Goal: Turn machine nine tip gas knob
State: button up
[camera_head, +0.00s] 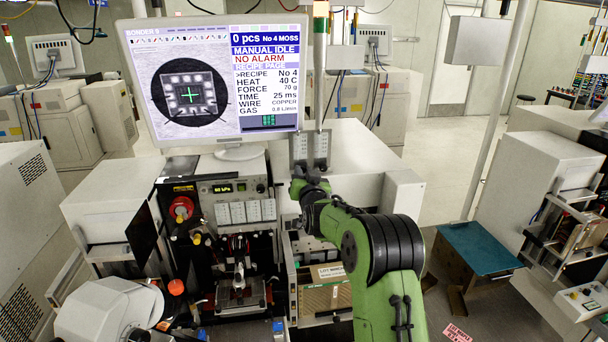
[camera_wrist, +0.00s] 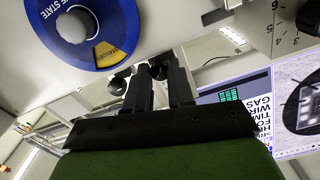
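The machine under the BONDER 9 monitor has a small dark knob (camera_head: 260,188) at the right end of its front panel, beside a green display. In the wrist view, which is upside down, a dark knob (camera_wrist: 311,18) with a numbered scale sits at the upper right edge, partly cut off. I cannot read a tip gas label at either. My gripper (camera_wrist: 158,72) points past these parts, its two dark fingers apart with a gap between them and nothing seen held. In the head view my gripper (camera_head: 308,187) is right of the panel, small and partly hidden by my arm.
A blue dial (camera_wrist: 80,22) with a grey knob and a yellow sector sits upper left of the fingers in the wrist view. The monitor (camera_head: 215,80) stands above the machine. Open floor (camera_head: 455,170) lies to the right.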

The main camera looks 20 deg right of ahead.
grip_shut()
jog(key=n+b, duration=0.4)
jog(key=b, duration=0.2)
jog(key=shift+n, duration=0.4)
jog(key=shift+o, duration=2.4)
grip_release()
jog(key=s+a+b, duration=0.3)
jog(key=s+b, duration=0.1)
jog(key=s, duration=1.1)
jog(key=shift+s+b, duration=0.25)
jog(key=shift+b, duration=0.1)
